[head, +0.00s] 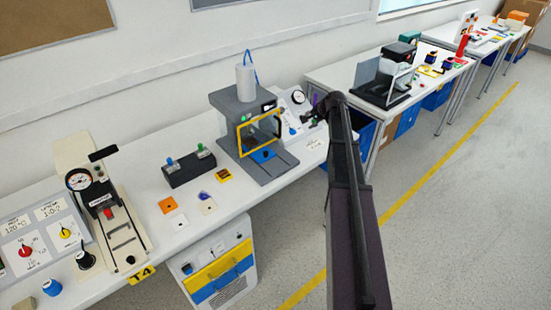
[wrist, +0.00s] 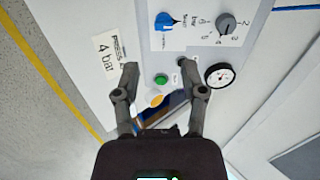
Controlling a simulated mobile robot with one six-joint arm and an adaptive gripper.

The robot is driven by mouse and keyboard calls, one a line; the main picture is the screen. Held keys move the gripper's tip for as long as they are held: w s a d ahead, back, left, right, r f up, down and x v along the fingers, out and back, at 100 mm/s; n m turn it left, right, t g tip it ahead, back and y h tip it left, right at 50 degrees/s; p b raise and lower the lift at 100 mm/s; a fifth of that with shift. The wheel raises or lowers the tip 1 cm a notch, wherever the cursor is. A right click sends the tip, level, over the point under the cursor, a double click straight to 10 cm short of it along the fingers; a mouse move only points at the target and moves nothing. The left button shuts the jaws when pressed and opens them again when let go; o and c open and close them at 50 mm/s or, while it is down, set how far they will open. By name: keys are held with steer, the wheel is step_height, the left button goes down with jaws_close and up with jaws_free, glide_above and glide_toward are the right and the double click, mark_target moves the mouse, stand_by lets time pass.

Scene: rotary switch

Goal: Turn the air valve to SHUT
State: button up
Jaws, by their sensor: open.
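A sloped white control panel (head: 284,112) stands at the back right of the near table, beside the press. In the wrist view it carries a blue knob (wrist: 167,21) on a white plate and a grey knob (wrist: 228,23) with a numbered scale. The print by the blue knob is too small to read surely, so I cannot tell which knob is the air valve. A green button (wrist: 161,79) and a round gauge (wrist: 220,75) sit nearer. My gripper (wrist: 158,67) is open and empty, its fingers either side of the green button in the picture, short of both knobs.
A grey press (head: 235,110) with a yellow-framed guard stands left of the panel. A label reading 4 bar (wrist: 107,52) lies left of my fingers. Another table (head: 340,75) stands to the right across a gap. Floor is clear beyond the yellow line (head: 400,207).

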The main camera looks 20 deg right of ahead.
steer(key=s+a+f+n+g, duration=0.1)
steer(key=s+a+n+g, duration=0.1)
steer(key=s+a, duration=0.5)
steer(key=s+a+f+n+g, duration=0.2)
steer(key=s+a+n, duration=0.3)
steer(key=s+a, duration=0.3)
steer(key=shift+a+n+h, duration=0.3)
steer(key=shift+a, duration=2.05)
steer(key=shift+f, duration=0.1)
steer(key=s+a+n+g+h, duration=0.1)
steer(key=s+a+n, duration=0.2)
steer(key=s, duration=0.5)
steer(key=s+a+f+n+g+h, duration=0.1)
steer(key=s+a+n+g, duration=0.1)
steer(key=s+a, duration=0.4)
steer(key=s+n, duration=0.1)
steer(key=s, duration=0.2)
steer(key=shift+a, duration=0.3)
